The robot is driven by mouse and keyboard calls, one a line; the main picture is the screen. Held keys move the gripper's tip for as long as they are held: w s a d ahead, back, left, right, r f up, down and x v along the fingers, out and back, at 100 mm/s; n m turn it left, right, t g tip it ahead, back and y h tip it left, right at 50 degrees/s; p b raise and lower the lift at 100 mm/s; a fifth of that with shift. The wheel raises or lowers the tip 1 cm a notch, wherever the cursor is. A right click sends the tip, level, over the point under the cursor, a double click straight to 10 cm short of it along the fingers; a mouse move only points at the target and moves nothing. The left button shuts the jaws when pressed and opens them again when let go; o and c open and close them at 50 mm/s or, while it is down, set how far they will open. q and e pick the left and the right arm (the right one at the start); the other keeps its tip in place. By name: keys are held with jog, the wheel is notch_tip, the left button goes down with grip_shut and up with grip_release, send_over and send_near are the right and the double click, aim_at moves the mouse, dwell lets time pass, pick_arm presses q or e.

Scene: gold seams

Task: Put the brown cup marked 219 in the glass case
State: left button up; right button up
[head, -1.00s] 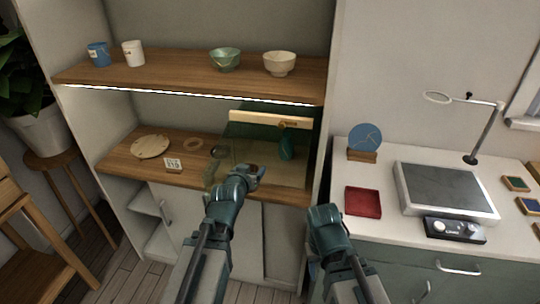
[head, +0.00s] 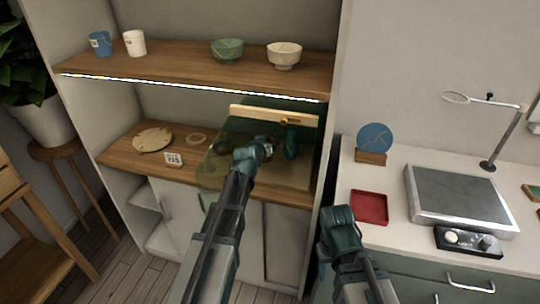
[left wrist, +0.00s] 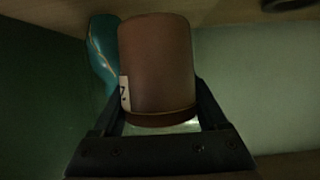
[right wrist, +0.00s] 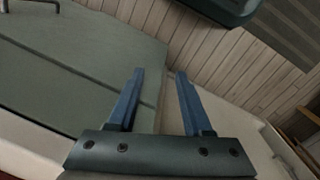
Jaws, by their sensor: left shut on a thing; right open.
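The brown cup (left wrist: 157,62) is gripped in my left gripper (head: 264,146), with part of a white label showing at its left side; the number is not readable. The glass case (head: 268,113) is greenish and see-through with a pale wooden bar on top, at the right end of the cabinet's lower shelf. In the head view my left gripper is at the case, and the cup is mostly hidden. A teal vase (head: 291,143) stands in the case and shows behind the cup in the left wrist view (left wrist: 101,47). My right gripper (right wrist: 160,82) is open and empty, low before the cabinet and counter.
A dark round object (head: 221,146) shows through the glass. The upper shelf (head: 185,68) holds cups and bowls. The counter with a red tray (head: 369,207) is at right.

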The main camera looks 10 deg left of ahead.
pick_arm(q)
jog(key=shift+f+b, duration=1.75)
jog(key=shift+f, duration=0.2)
jog(key=shift+w+f, duration=0.2)
jog(key=shift+f, duration=0.05)
jog(key=shift+r, duration=0.15)
jog(key=o, duration=1.4)
jog(key=shift+o, duration=0.2)
